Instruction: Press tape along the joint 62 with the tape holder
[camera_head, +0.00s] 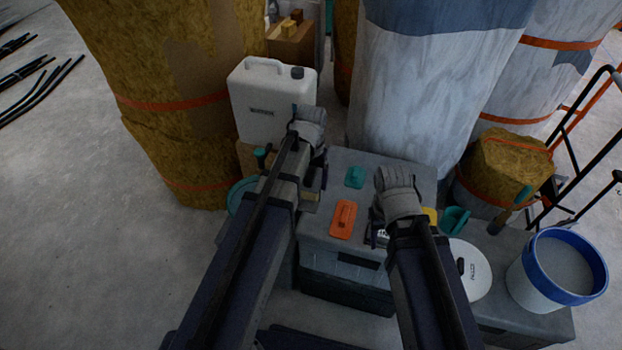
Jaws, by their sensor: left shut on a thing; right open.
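My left gripper (312,190) points down over the left edge of a grey case top, partly hidden by its own arm. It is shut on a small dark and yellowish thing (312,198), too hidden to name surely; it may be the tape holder. My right gripper (378,236) is open above the same case, right of an orange float-like tool (344,219). A joint marked 62 cannot be made out in this view.
The grey case (328,242) also carries a teal block (354,177). A white canister (268,105) stands behind. Large wrapped rolls (420,90) block the back. A white lid (470,272) and blue-rimmed bucket (530,285) are at right. The floor at left is mostly clear.

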